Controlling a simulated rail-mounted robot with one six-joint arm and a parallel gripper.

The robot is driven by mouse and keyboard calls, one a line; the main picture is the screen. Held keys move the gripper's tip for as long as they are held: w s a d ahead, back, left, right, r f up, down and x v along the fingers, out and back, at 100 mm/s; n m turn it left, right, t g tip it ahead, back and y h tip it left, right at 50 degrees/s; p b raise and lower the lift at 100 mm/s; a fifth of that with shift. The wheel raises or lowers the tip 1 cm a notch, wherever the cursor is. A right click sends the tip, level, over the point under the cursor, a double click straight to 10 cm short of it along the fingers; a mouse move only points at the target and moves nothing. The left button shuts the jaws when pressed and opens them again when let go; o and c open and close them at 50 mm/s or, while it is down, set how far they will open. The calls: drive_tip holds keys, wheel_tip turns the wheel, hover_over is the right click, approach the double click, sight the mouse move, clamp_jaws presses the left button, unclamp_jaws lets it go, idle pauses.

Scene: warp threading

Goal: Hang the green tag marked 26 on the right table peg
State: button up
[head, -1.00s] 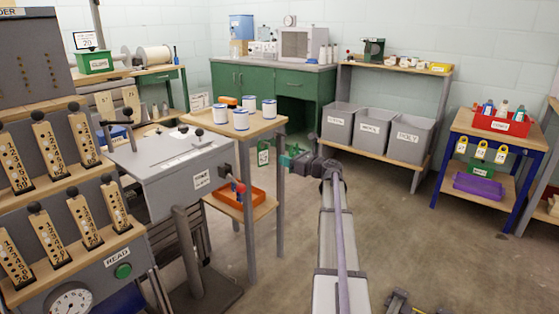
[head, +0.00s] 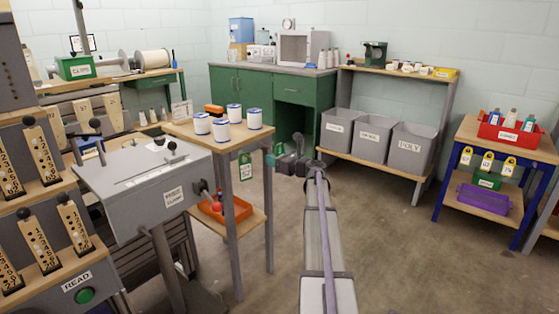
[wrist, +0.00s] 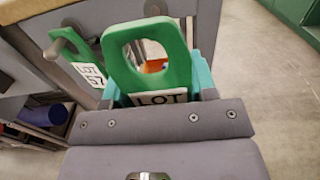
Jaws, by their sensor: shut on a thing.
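In the wrist view my gripper (wrist: 158,95) is shut on a green tag (wrist: 118,60) with a large hole at its top. Its white label reads LOT; the number below is hidden by my gripper. A second green tag marked LOT 57 (wrist: 92,72) hangs left of it at the table edge, by a grey peg (wrist: 62,42). A grey rounded end (wrist: 154,8) shows just above the held tag; I cannot tell whether it is the right peg. In the head view my gripper (head: 283,160) is right of the wooden table, apart from it, and one tag (head: 245,166) hangs at the table.
The wooden table (head: 180,130) bears several white-and-blue spools and has an orange tray (head: 235,210) on its lower shelf. Grey bins (head: 372,135) stand behind right. A side table (head: 470,133) carries a red box. The floor right of my arm is clear.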

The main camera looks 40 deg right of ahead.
drive_tip(key=w+a+f+b, duration=0.1)
drive_tip(key=w, duration=0.6)
drive_tip(key=shift+f+b, duration=0.3)
drive_tip(key=shift+f, duration=0.05)
drive_tip(key=shift+a, duration=0.1)
idle(0.5)
drive_tip(key=o, duration=1)
drive_tip(key=s, duration=0.3)
drive_tip(key=s+d, duration=0.1)
drive_tip(key=s, duration=0.6)
drive_tip(key=shift+s+d, duration=0.3)
drive_tip(key=shift+d, duration=0.1)
